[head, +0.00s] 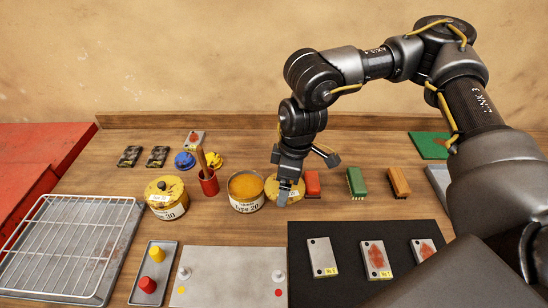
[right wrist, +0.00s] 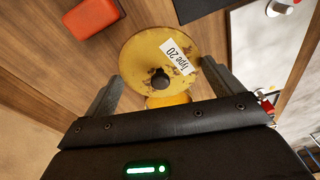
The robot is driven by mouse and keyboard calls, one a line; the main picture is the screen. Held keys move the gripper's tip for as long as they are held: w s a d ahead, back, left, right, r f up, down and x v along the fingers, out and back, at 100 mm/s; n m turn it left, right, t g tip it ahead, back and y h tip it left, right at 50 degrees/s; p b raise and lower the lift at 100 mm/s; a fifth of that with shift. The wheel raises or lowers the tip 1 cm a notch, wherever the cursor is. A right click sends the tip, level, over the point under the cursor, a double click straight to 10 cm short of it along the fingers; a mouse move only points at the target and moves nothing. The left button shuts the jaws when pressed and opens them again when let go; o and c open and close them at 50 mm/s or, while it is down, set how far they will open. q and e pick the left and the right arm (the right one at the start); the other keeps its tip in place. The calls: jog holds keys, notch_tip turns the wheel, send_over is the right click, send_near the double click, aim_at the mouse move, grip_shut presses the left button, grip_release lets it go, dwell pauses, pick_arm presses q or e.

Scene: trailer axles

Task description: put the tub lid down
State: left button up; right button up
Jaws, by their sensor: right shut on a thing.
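The yellow, worn tub lid (head: 297,190) is right of the open Type 20 tub (head: 246,205), whose orange-brown contents show. My right gripper (head: 285,190) points down over the lid and is shut on it. In the right wrist view the round lid (right wrist: 150,45), with a dark knob and a "Type 20" label, sits between the two fingers (right wrist: 162,82). The lid looks level and close to the table; whether it touches the wood cannot be told. My left gripper is not in view.
A closed Type 30 tub (head: 166,197) and a red cup with a brush (head: 208,184) stand left. Red, green and orange brushes (head: 356,182) lie right of the lid. A grey plate (head: 230,275) and black mat (head: 340,235) lie in front.

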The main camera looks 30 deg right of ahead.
jog(key=w+a+r+m+p, duration=0.1)
jog(key=w+m, duration=0.1)
jog(key=w+a+r+m+p, duration=0.1)
jog(key=w+m, duration=0.1)
jog(key=m, duration=0.1)
jog(key=w+a+r+m+p, duration=0.1)
jog(key=w+a+m, duration=0.1)
jog(key=shift+w+r+m+t+h+p, duration=0.3)
jog(key=shift+w+r+m+t, duration=0.1)
jog(key=w+d+f, duration=0.1)
jog(key=d+f, duration=0.1)
jog(key=d, duration=0.1)
jog(key=w+d+f, duration=0.2)
jog(key=d+f, duration=0.1)
jog(key=w+d+f, duration=0.2)
jog(key=d+f, duration=0.1)
jog(key=shift+w+d+f+p, duration=0.15)
jog(key=shift+w+d+p, duration=0.05)
jog(key=shift+d+p, duration=0.1)
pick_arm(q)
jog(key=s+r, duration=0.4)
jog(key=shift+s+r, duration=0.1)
pick_arm(e)
jog(key=shift+w+d+f, duration=0.15)
jog(key=shift+d+f, duration=0.1)
jog(key=shift+w+d+f, duration=0.1)
jog(key=shift+f, duration=0.8)
jog(key=shift+w+d+f, duration=0.1)
jog(key=shift+f, duration=0.8)
jog(key=shift+s, duration=0.1)
